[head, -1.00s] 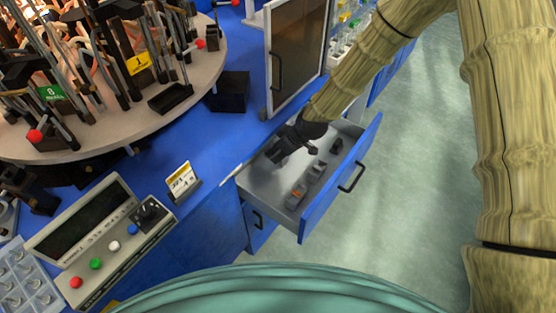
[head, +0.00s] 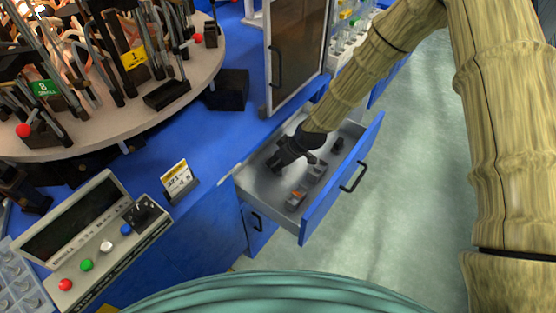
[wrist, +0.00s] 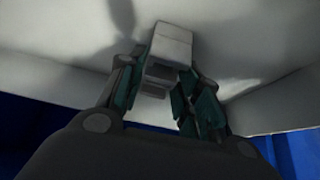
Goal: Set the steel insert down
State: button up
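The steel insert (wrist: 172,45) is a plain grey block in the wrist view, between the two fingers of my gripper (wrist: 158,85). The finger pads lie close along both its sides, and the gripper looks shut on it. In the head view my gripper (head: 284,160) is down inside the open drawer (head: 262,184), and the insert cannot be made out there. The block is close to the pale drawer surface; I cannot tell whether it touches it.
Small grey blocks, one with an orange mark (head: 297,197), lie near the drawer front, with a dark piece (head: 337,145) farther back. The drawer front (head: 340,185) and side walls surround my gripper. A blue bench (head: 215,135) stands left.

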jog(key=shift+o, duration=1.3)
jog(key=shift+r, duration=0.1)
jog(key=v, duration=1.2)
jog(key=shift+r, duration=0.1)
